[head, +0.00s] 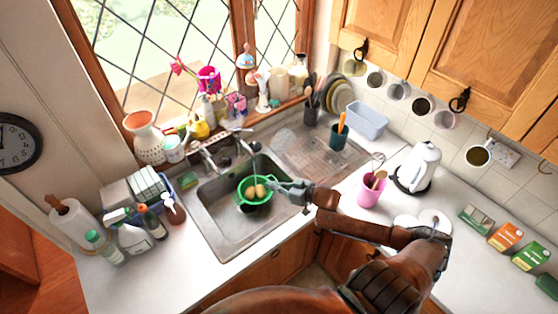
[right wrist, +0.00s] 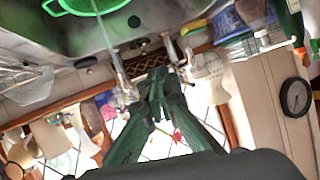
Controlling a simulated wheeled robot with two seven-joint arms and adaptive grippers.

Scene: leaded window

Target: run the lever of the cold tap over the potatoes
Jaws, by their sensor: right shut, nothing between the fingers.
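A green colander (head: 252,200) with several potatoes (head: 255,191) sits in the steel sink; its rim also shows at the top of the right wrist view (right wrist: 88,8). The chrome tap fittings (head: 212,156) stand along the sink's back edge. In the right wrist view the tap metalwork (right wrist: 122,78) shows beside and beyond my fingers. A thin pale streak, perhaps water, runs between tap and colander. I cannot make out which lever is the cold one. My right gripper (head: 270,186) is shut and empty (right wrist: 158,82), over the sink by the colander's right side. My left gripper is out of view.
The sink (head: 215,200) has a drainer (head: 315,150) on its right. Bottles (head: 130,238) crowd the counter at left. Vases and ornaments line the sill behind the tap. A pink utensil pot (head: 371,194) and white kettle (head: 418,166) stand at right.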

